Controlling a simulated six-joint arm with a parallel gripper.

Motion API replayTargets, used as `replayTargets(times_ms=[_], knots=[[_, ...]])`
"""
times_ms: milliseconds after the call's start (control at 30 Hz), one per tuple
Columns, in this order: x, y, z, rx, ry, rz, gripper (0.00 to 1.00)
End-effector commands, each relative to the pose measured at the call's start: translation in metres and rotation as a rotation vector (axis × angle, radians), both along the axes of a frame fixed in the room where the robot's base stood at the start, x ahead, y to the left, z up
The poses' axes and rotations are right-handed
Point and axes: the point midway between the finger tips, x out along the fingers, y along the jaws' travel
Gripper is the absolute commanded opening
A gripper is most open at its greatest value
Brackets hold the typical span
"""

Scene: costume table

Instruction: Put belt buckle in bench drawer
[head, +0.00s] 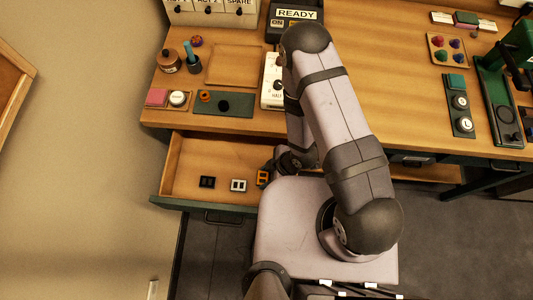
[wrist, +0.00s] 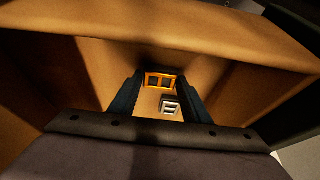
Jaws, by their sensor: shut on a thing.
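The bench drawer (head: 190,150) is pulled open at the left of the head view. My gripper (head: 268,172) is inside its right part, shut on an orange belt buckle (head: 263,178). In the wrist view the orange buckle (wrist: 161,80) sits between the tips of my gripper (wrist: 161,84). A silver-white buckle (head: 238,185) lies on the drawer floor just left of the gripper; it also shows in the wrist view (wrist: 170,105). A black buckle (head: 207,182) lies farther left on the drawer floor. Whether the orange buckle touches the drawer floor is unclear.
The drawer's green front (head: 180,203) and wooden walls surround my gripper. The bench top (head: 400,115) above holds a green mat (head: 235,108), a wooden tray (head: 235,66) and a white device (head: 273,85). The drawer floor's left part is clear.

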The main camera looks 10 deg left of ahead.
Motion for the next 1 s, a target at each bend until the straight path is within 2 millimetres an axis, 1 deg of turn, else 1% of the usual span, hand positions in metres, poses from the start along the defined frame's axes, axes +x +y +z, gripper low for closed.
replayTargets(times_ms=[233, 367, 400, 433, 467, 767, 1000], knots=[[0.0, 0.0, 0.0, 0.0, -0.001, 0.0, 0.17], [0.0, 0.0, -0.004, 0.0, -0.001, 0.0, 0.17], [0.0, 0.0, -0.003, 0.0, -0.001, 0.0, 0.5], [0.0, 0.0, -0.003, 0.0, -0.001, 0.0, 0.57], [0.0, 0.0, -0.003, 0.0, 0.0, 0.0, 0.62], [0.0, 0.0, -0.002, 0.0, -0.001, 0.0, 0.62], [0.001, -0.002, 0.006, 0.001, -0.001, -0.003, 0.62]])
